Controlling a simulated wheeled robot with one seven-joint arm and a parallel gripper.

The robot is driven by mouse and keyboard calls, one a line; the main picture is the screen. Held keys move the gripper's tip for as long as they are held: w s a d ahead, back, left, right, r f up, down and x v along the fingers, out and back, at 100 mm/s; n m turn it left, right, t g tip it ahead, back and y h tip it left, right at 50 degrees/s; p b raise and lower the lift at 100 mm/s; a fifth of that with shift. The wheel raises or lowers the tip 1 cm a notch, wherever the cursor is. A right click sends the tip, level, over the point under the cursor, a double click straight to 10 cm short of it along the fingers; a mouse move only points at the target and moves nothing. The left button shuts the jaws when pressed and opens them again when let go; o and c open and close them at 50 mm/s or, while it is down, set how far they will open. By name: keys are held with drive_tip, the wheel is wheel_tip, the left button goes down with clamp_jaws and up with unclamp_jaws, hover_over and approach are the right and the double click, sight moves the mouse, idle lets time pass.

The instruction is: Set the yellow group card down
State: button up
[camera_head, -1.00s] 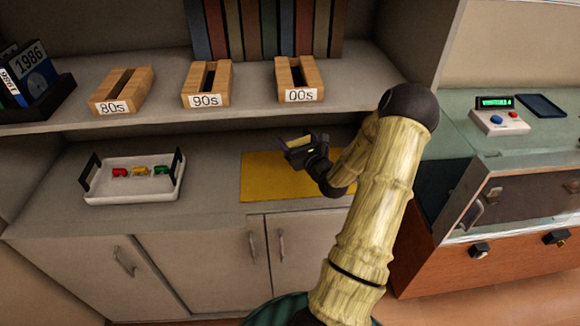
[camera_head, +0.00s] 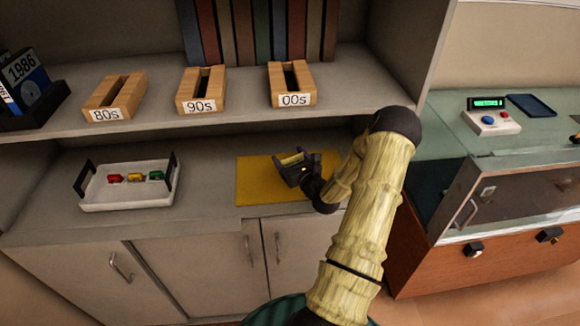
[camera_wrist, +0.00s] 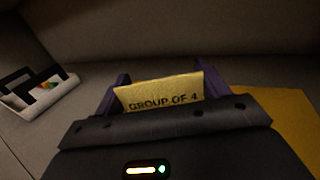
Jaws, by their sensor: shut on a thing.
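The yellow group card (camera_wrist: 165,92), reading "GROUP OF 4", stands between the fingers of my gripper (camera_wrist: 160,88) in the wrist view. In the head view, my gripper (camera_head: 295,165) is over the yellow mat (camera_head: 255,187) on the lower counter. It is shut on the card (camera_head: 291,159), of which only a thin yellow strip shows there. The mat also shows at the right of the wrist view (camera_wrist: 285,120). The card's lower part is hidden by my gripper, and I cannot tell whether it touches the mat.
A white tray (camera_head: 125,197) with black handles and red, yellow and green pieces stands left of the mat. Wooden holders marked 80s (camera_head: 113,98), 90s (camera_head: 202,91) and 00s (camera_head: 291,84) sit on the shelf above. A button device (camera_head: 491,118) stands at the right.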

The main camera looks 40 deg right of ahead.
drive_tip(key=shift+f, duration=2.05)
drive_tip(key=shift+f, duration=0.2)
drive_tip(key=o, duration=0.9)
drive_tip(key=shift+o, duration=0.2)
